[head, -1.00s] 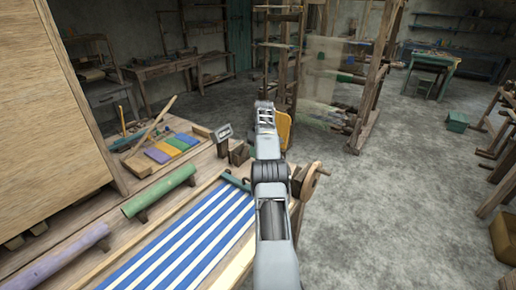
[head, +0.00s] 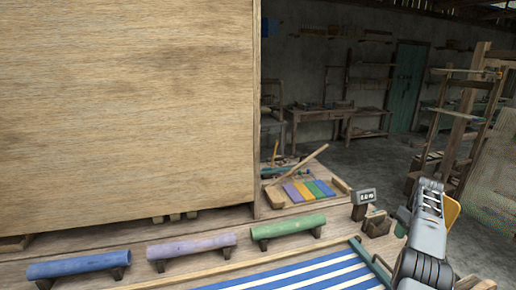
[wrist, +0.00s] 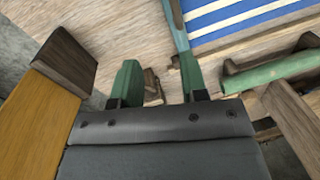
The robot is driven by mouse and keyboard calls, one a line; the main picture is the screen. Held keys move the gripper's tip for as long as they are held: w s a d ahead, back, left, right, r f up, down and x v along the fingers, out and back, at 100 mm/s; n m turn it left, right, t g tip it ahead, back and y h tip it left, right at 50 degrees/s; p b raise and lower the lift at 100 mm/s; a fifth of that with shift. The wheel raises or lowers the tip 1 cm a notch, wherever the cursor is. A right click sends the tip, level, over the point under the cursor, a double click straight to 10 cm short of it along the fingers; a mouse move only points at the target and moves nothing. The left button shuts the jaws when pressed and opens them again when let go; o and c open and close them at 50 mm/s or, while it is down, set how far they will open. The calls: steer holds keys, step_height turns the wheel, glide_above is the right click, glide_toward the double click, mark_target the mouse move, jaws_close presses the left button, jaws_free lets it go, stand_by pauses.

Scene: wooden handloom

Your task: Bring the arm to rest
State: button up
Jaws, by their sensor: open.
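My arm (head: 428,235) rises from the bottom right of the head view, over the right end of the loom; its gripper cannot be made out there. In the wrist view my gripper (wrist: 158,78) shows two green fingers set well apart, with nothing held between them. Brown wood and grey floor show beyond the fingers. The blue-and-white striped cloth (wrist: 250,20) lies at the top right of the wrist view, and the cloth also shows at the bottom of the head view (head: 310,275). A green roller (wrist: 275,72) lies to the right of the fingers.
A large wooden panel (head: 125,110) fills the left of the head view. Blue (head: 78,265), purple (head: 190,247) and green (head: 288,227) rolls lie before it. A yellow board (wrist: 38,120) is close left of my gripper.

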step_height(320, 180, down, 5)
steer(key=a+m, duration=0.1)
steer(key=m, duration=0.1)
steer(key=s+a+r+m+h, duration=0.1)
steer(key=s+a+r, duration=0.15)
steer(key=a, duration=0.65)
steer(key=s+a+r+m, duration=0.15)
steer(key=a+r, duration=0.25)
steer(key=a, duration=0.4)
steer(key=s+a+r+n+t, duration=0.2)
steer(key=s+a+r, duration=0.1)
steer(key=s+a, duration=0.6)
steer(key=s+a+r+n+t, duration=0.2)
steer(key=s+a+r, duration=0.1)
steer(key=s+a, duration=0.6)
steer(key=a, duration=0.4)
steer(key=shift+s+r+h, duration=0.25)
steer(key=shift+s+h, duration=0.05)
steer(key=shift+a+n, duration=0.25)
